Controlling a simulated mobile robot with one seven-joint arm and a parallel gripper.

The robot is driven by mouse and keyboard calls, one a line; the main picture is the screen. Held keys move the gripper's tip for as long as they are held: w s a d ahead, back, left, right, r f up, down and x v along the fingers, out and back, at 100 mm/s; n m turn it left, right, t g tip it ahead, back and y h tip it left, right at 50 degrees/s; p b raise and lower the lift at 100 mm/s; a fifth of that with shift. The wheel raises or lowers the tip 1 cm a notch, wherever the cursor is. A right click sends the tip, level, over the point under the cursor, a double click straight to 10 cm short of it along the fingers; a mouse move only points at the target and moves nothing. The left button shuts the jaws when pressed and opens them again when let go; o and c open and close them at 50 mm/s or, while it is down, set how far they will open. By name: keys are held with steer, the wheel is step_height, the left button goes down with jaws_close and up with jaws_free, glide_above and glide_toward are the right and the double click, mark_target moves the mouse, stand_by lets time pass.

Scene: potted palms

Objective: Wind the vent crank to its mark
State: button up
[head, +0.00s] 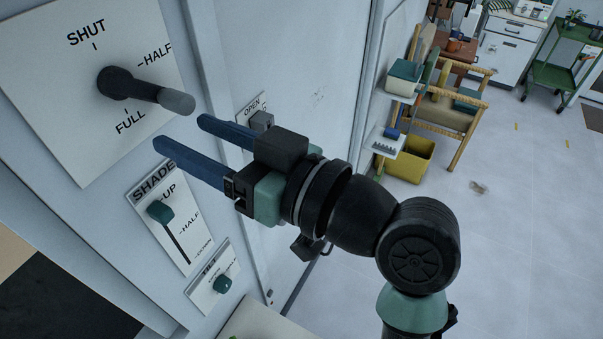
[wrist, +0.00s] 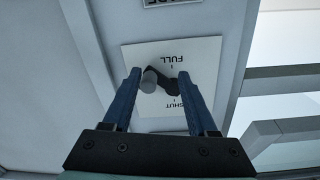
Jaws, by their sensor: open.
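The vent crank (head: 135,90) is a black arm with a grey knob, on a white plate (head: 60,100) marked SHUT, HALF and FULL. In the head view it points right and slightly down, between the HALF and FULL labels. The knob stands out from the plate, so I cannot tell its exact setting. My gripper (head: 179,131) is open and empty, its blue fingers just below the knob in the head view, apart from it. In the wrist view the plate (wrist: 205,60) is upside down, and the crank (wrist: 160,82) shows between my gripper's (wrist: 159,72) fingertips. The HALF label is hidden there.
Below the plate are a SHADE slider (head: 160,212) and a smaller panel with a green knob (head: 222,284). An OPEN switch (head: 262,120) is behind my fingers. A yellow bin (head: 408,160), a wooden chair (head: 455,110) and a green cart (head: 560,75) stand farther off. The right floor is mostly clear.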

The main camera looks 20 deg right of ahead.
steer(key=b+v, duration=0.2)
steer(key=v, duration=1)
steer(key=shift+w+d+r, duration=0.15)
steer(key=shift+w+d, duration=0.15)
steer(key=shift+d, duration=0.05)
steer(key=shift+b, duration=0.5)
stand_by(0.5)
steer(key=b+v, duration=0.4)
steer(key=v, duration=0.9)
steer(key=shift+b, duration=0.35)
steer(key=shift+a, duration=0.1)
